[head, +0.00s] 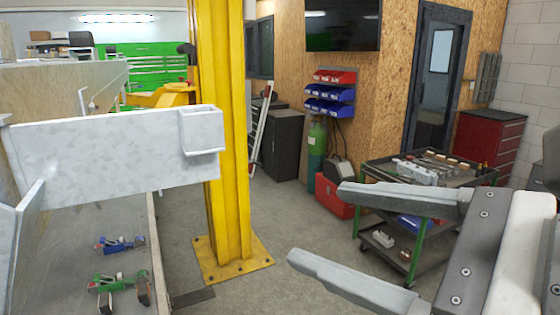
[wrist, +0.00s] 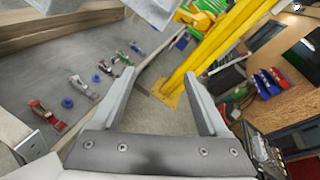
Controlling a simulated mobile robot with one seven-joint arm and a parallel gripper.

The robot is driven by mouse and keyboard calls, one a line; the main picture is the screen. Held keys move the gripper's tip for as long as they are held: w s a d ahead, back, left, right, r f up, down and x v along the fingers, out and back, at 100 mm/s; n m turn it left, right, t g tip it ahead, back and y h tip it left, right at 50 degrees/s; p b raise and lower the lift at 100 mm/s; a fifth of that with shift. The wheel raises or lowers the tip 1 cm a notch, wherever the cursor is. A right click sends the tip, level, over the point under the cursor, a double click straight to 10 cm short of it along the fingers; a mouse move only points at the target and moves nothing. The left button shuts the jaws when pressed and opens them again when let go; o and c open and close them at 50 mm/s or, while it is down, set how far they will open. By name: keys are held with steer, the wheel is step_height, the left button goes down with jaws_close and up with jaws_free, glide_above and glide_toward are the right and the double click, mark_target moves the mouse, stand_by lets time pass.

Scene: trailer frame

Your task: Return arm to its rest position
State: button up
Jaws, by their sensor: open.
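My gripper (head: 345,232) reaches in from the right edge of the head view. Its two grey fingers point left and stand wide apart, with nothing between them. It also shows in the wrist view (wrist: 168,95), open and empty, with the yellow post and floor behind the gap. A pale grey metal trailer frame (head: 105,155) fills the left of the head view, with a square socket at its right end. The gripper is to the right of this frame, apart from it in the picture.
A yellow post (head: 228,140) stands on a floor plate in the middle. A tool cart (head: 408,273) is behind my gripper. Blue (head: 120,245) and green (head: 118,281) clamps lie on the table at lower left; several more show in the wrist view. Open floor lies between post and cart.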

steer(key=w+d+f+n+g+h, duration=0.2)
steer(key=f+n+h, duration=0.1)
steer(key=f+n, duration=0.4)
steer(key=w+d+f+n+g+h, duration=0.2)
steer(key=d+f+n+h, duration=0.1)
steer(key=f+n, duration=0.4)
steer(key=w+d+f+n+g+h, duration=0.2)
steer(key=f+n+h, duration=0.1)
steer(key=f+n, duration=0.4)
steer(key=shift+d+f+n, duration=0.3)
steer(key=shift+f+n, duration=0.1)
steer(key=shift+n, duration=0.8)
steer(key=shift+a, duration=0.1)
